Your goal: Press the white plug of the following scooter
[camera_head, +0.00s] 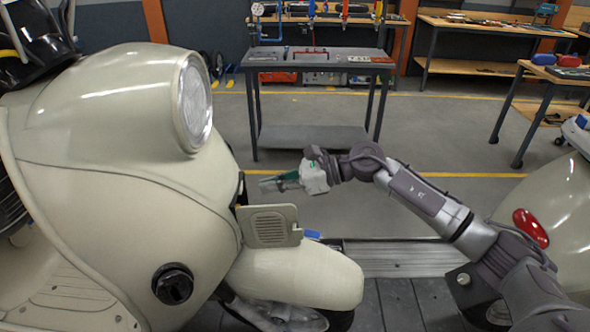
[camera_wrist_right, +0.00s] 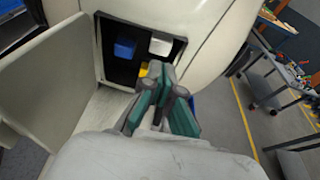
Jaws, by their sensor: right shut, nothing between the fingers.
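The cream scooter (camera_head: 110,190) fills the left of the head view, and its hatch door (camera_head: 268,226) stands open. In the right wrist view the dark compartment shows the white plug (camera_wrist_right: 160,44) at its upper right. A blue plug (camera_wrist_right: 124,48) is to its left, and a yellow part (camera_wrist_right: 143,69) is lower, partly hidden by my fingers. My right gripper (camera_head: 264,184) is shut and empty, pointing at the scooter. In the wrist view its fingertips (camera_wrist_right: 160,74) appear just below the white plug; I cannot tell whether they touch anything. My left gripper is not in view.
The open door (camera_wrist_right: 55,80) stands left of the compartment in the wrist view. Another cream scooter (camera_head: 552,208) with a red light is at the right. A grey workbench (camera_head: 318,58) stands at the back. The floor between is clear.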

